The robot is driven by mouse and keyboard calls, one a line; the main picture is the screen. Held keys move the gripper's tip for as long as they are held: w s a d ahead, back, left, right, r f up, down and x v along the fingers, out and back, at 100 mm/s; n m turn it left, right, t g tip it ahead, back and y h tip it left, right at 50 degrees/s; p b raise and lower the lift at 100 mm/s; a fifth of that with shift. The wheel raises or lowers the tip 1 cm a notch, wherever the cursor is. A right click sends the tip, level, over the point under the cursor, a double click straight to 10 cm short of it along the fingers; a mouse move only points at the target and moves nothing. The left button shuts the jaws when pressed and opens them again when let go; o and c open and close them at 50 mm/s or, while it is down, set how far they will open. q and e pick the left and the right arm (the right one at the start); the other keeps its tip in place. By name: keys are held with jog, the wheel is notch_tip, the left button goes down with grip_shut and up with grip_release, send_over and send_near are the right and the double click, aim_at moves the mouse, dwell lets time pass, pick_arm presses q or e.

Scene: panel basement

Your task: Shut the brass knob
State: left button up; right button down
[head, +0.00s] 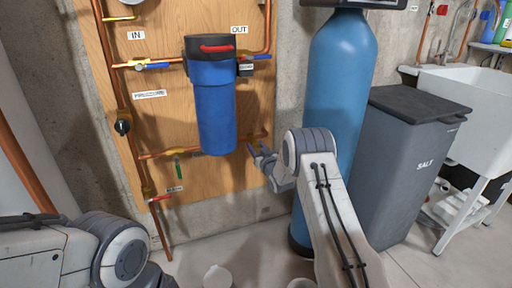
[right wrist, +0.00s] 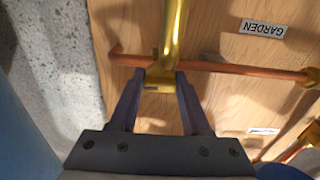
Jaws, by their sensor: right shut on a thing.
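The brass knob (right wrist: 158,79) shows in the right wrist view at the lower end of a brass stem (right wrist: 173,30), in front of a copper pipe. My right gripper (right wrist: 159,76) has its two dark fingers on either side of the knob and is shut on it. In the head view my right gripper (head: 258,149) reaches the right end of the low copper pipe, just right of the blue filter housing. The knob is too small and covered there to make out. My left gripper is out of view; only part of my left arm shows at bottom left.
The blue filter housing (head: 215,105) hangs on the wooden panel (head: 175,28). A green-handled valve (head: 178,167) and a red handle (head: 160,198) sit low left. A blue tank (head: 340,75) and a grey salt bin (head: 408,175) stand right of the panel.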

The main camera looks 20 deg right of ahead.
jog(key=shift+f, duration=0.1)
dwell(0.3)
jog(key=c, duration=0.7)
grip_release()
jog(key=shift+s, duration=0.15)
jog(key=shift+s+d+p, duration=0.2)
jog(key=shift+s+p, duration=1.1)
jog(key=shift+s, duration=3.85)
jog(key=shift+a, duration=0.1)
